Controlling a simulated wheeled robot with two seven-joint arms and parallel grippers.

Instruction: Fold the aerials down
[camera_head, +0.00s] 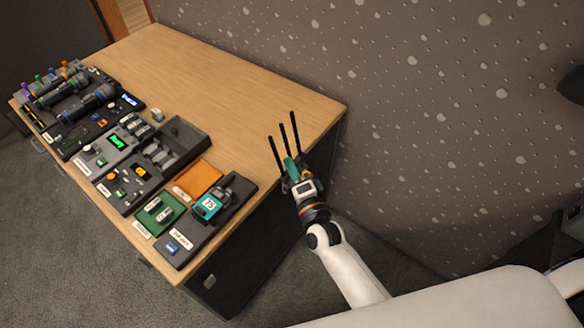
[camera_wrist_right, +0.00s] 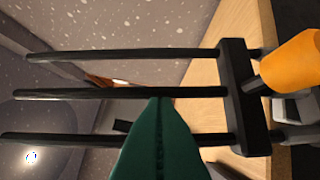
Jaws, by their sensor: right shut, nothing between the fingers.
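Three thin black aerials (camera_head: 284,142) stand up side by side near the right end of the table in the head view. In the right wrist view the aerials (camera_wrist_right: 120,92) run across the picture, roughly parallel, from a black bar (camera_wrist_right: 245,95). My right gripper (camera_head: 290,166) is at the aerials' lower part, with its teal fingers shut and empty. In the right wrist view its finger tip (camera_wrist_right: 160,102) overlaps the middle aerial; I cannot tell whether they touch. The gripper and wrist hide the aerials' base in the head view. My left gripper is not in view.
The wooden table (camera_head: 230,75) is bare at the back. Microphones (camera_head: 88,101), control boxes (camera_head: 105,148), an open dark tray (camera_head: 190,138) and an orange pad (camera_head: 197,178) line its front. A speckled wall (camera_head: 420,110) stands behind. An orange rounded thing (camera_wrist_right: 290,60) is near the bar.

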